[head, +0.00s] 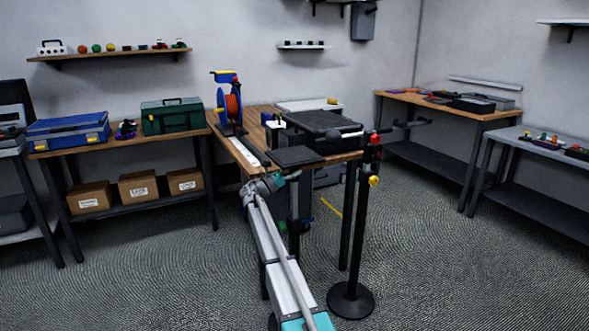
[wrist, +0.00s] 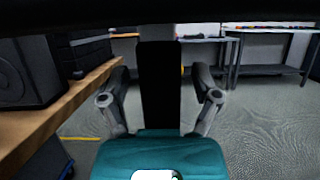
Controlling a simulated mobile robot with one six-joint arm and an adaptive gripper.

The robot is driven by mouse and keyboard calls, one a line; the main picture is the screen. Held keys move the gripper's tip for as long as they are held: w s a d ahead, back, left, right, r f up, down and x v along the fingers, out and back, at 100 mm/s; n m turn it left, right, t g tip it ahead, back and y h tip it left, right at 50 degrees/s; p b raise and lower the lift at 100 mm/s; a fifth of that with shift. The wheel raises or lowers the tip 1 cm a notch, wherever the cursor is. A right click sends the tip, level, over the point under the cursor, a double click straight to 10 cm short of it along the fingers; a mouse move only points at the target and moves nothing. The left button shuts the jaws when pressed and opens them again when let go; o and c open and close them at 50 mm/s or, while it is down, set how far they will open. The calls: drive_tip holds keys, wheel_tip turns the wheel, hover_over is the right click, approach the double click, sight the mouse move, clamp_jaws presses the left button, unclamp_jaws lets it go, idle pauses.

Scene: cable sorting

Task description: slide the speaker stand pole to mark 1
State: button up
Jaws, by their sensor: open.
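The speaker stand pole (head: 359,225) is a black upright pole on a round black base (head: 351,300) on the floor, with a red part (head: 375,140) and a yellow knob (head: 374,181) near its top. I cannot make out a numbered mark.
A wooden table (head: 240,150) with a cable reel (head: 230,105) and a black case (head: 325,132) stands close to my arm; its edge shows left in the wrist view (wrist: 85,90). A yellow floor line (head: 331,207) lies behind. Open floor is at right.

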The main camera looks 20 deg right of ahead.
clamp_jaws()
idle(0.4)
wheel_tip(320, 180, down, 7)
drive_tip(key=b, duration=0.7)
drive_tip(key=shift+d, duration=0.15)
unclamp_jaws()
drive_tip(key=shift+r, duration=0.15)
idle(0.4)
